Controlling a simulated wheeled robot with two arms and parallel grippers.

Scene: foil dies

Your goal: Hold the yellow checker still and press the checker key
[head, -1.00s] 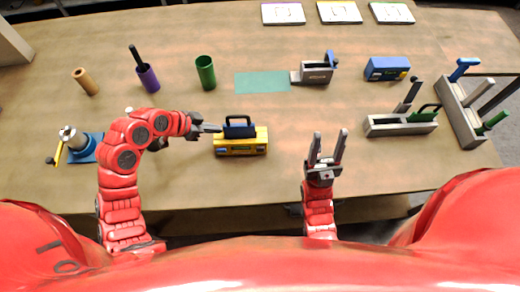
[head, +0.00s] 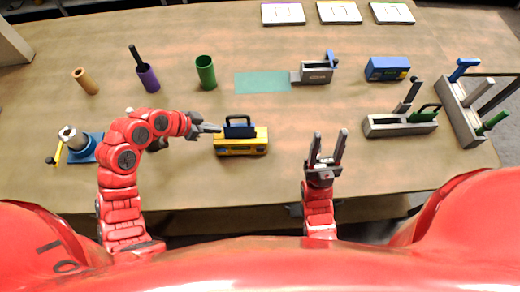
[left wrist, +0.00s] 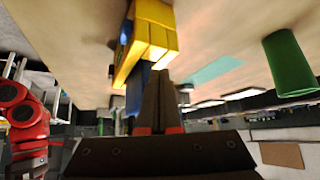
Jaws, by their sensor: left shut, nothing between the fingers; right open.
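The yellow checker (head: 241,147) stands upright near the middle of the table, with a blue piece (head: 239,131) with a dark looped handle seated in its top. The checker also shows large in the left wrist view (left wrist: 152,35). My left gripper (head: 218,129) is shut and empty, its tips just left of the checker at about the height of the blue piece. In the left wrist view the closed fingers (left wrist: 158,75) overlap the checker's edge; I cannot tell whether they touch it. My right gripper (head: 327,135) is open and empty, right of the checker and pointing away from me.
Behind are a green cup (head: 205,72), a purple cup (head: 148,79) with a dark rod, a green mat (head: 262,82) and a grey block (head: 317,75). A blue box (head: 387,68) and grey racks (head: 400,127) stand right. A crank device (head: 84,148) stands left. Table between checker and right gripper is clear.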

